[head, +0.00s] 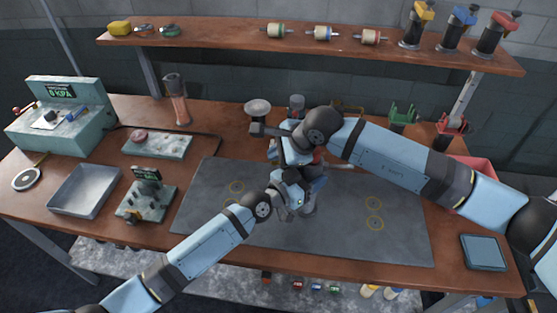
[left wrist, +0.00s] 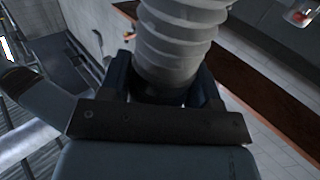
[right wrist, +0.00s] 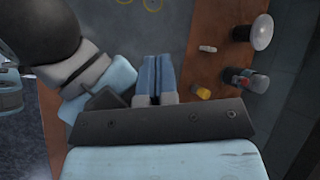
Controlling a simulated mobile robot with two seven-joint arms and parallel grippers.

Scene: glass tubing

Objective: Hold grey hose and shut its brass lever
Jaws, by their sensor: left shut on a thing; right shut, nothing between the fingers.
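The grey ribbed hose (left wrist: 180,40) stands between the fingers of my left gripper (left wrist: 165,85) in the left wrist view. That gripper is shut on it. In the head view my left gripper (head: 309,194) is over the grey mat, and my arms hide most of the hose. My right gripper (right wrist: 157,75) is shut and empty, with its blue fingertips together above the bench. In the head view it is behind and left of the left gripper, largely covered by my right arm. I cannot make out the brass lever in any view.
A tray (head: 82,190) and gauge box (head: 60,125) stand left; green (head: 403,115) and red (head: 450,128) holders stand back right.

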